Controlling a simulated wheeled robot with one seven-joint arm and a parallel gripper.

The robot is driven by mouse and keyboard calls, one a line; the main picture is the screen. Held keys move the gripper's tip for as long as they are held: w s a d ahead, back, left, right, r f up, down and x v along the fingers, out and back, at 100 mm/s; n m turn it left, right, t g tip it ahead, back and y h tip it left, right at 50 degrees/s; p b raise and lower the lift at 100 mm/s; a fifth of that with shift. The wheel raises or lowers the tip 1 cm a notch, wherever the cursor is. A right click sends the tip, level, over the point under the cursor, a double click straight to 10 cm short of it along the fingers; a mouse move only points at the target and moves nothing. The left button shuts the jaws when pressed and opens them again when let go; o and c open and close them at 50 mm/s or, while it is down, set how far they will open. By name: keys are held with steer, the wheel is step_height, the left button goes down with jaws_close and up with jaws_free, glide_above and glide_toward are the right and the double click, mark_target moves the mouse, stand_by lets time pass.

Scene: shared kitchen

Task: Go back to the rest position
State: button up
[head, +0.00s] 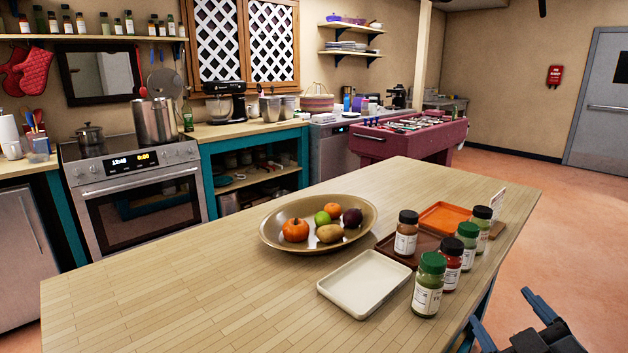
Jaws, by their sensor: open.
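My gripper (507,325) shows at the bottom right corner of the head view, beside the right edge of the wooden table (170,285). Its dark fingers are spread apart with nothing between them. Only its front part is in the frame, and the rest of the arm is cut off. It is apart from the spice jars on the table, the nearest being a green-lidded jar (428,286).
The table carries a bowl (274,242) of fruit, a white tray (350,302), a brown tray (391,243), an orange tray (444,216) and several jars. Open floor (575,240) lies right of the table. A stove (135,190) and a foosball table (372,148) stand behind.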

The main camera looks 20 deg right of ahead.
steer(key=s+a+f+n+y, duration=0.1)
steer(key=s+a+f+y, duration=0.6)
steer(key=s+a, duration=0.55)
steer(key=s+a+m+y, duration=0.1)
steer(key=s+a+m, duration=0.1)
steer(key=s+a, duration=0.5)
steer(key=s, duration=0.4)
steer(key=shift+s+r+m, duration=0.15)
steer(key=shift+r+m, duration=0.2)
steer(key=shift+m, duration=0.05)
